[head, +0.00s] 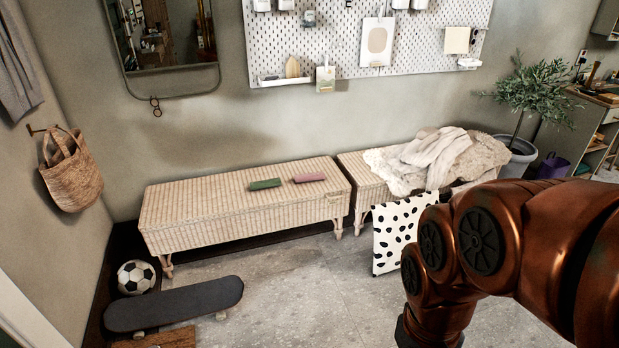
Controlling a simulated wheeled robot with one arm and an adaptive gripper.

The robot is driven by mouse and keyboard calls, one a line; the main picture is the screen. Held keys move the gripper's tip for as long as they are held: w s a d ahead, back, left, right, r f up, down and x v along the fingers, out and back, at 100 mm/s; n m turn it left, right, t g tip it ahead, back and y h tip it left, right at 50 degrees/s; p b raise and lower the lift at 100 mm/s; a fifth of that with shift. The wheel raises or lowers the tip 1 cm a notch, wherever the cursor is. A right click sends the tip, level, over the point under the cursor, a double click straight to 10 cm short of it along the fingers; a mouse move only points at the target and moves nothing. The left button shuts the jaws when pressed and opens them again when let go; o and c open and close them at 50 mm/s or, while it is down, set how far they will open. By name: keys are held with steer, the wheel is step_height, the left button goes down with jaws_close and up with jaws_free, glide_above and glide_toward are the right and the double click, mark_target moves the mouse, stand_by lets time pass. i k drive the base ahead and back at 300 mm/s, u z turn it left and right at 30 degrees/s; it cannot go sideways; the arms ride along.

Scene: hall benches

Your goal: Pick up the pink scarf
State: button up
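A small pink rolled item (309,178), which looks like the pink scarf, lies on top of the left wicker bench (190,206). A similar green rolled item (265,184) lies just to its left, a small gap apart. Both are small and their cloth texture is hard to make out. My copper-coloured arm comes in from the right edge of the head view and bends down at the lower right, well away from the pink item. My gripper is below the bottom edge of the picture and hidden.
A second wicker bench (356,185) on the right carries a beige blanket (440,158). A skateboard (175,304) and a football (136,277) lie on the floor at left.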

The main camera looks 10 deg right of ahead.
mark_target(320, 175)
steer(key=z, duration=0.75)
steer(key=k, duration=1.1)
steer(key=z, duration=0.8)
steer(key=i, duration=2.05)
steer(key=u, duration=1)
steer(key=i, duration=1.7)
steer(key=u, duration=1.9)
steer(key=i, duration=0.8)
steer(key=u, duration=0.7)
